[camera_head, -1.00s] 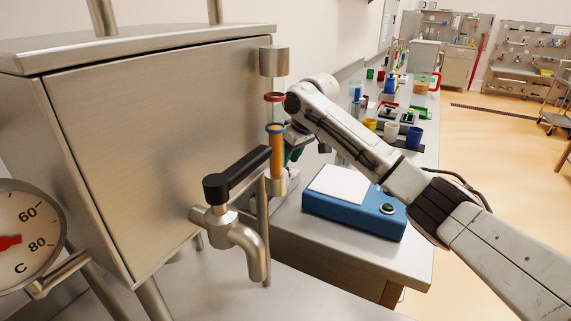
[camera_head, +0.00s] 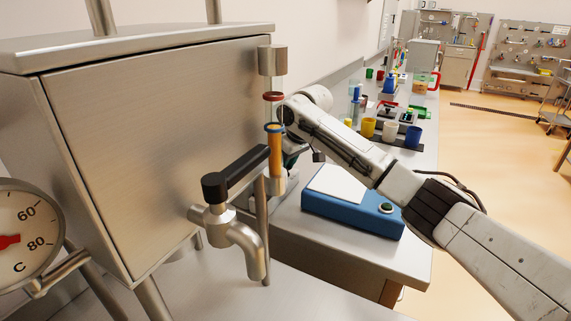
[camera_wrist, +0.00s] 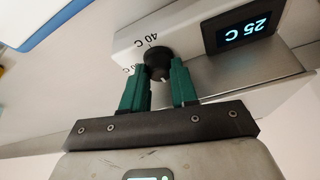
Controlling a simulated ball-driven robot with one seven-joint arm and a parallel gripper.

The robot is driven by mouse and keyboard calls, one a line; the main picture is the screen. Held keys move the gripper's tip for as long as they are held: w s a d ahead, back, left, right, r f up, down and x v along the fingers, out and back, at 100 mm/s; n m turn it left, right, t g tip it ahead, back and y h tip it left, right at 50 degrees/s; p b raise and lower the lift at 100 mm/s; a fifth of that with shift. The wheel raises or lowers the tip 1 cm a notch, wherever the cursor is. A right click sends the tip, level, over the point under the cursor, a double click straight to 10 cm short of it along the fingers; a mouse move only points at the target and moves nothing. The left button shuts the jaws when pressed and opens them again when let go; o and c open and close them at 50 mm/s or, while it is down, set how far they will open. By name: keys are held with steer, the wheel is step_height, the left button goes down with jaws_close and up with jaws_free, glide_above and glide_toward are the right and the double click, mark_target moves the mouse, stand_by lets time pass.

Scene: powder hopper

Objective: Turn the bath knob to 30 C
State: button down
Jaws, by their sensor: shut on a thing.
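The bath knob (camera_wrist: 158,62) is small, round and black, with a pale mark on its lower edge, on the light front panel in the wrist view. A "40 C" label stands beside it, upside down. Another label is mostly hidden by the left finger. The lit display (camera_wrist: 248,30) to the right reads 25 C, upside down. My gripper (camera_wrist: 160,76) has green fingers on both sides of the knob and is shut on it. In the head view the knob is hidden and the gripper mostly so, behind the tube and valve.
A steel hopper (camera_head: 160,140) with a valve tap (camera_head: 235,225) fills the left. A sight tube (camera_head: 275,150) with coloured rings stands at its corner. A blue device (camera_head: 350,205) with a white top sits beside my arm. Several cups (camera_head: 390,130) stand behind it.

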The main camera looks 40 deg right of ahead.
steer(key=shift+w+a+r+m+p, duration=0.25)
steer(key=shift+r+p, duration=0.2)
steer(key=shift+p, duration=0.9)
steer(key=shift+s+d+m+p, duration=0.1)
steer(key=shift+m+p, duration=0.25)
steer(key=shift+p, duration=0.5)
steer(key=shift+f, duration=0.25)
steer(key=shift+s+d+h, duration=0.1)
steer(key=shift+h, duration=0.2)
steer(key=c, duration=1.2)
jaws_free()
steer(key=shift+f, duration=0.15)
steer(key=shift+o, duration=0.2)
steer(key=v, duration=1)
steer(key=shift+s+r, duration=0.25)
steer(key=shift+r, duration=0.1)
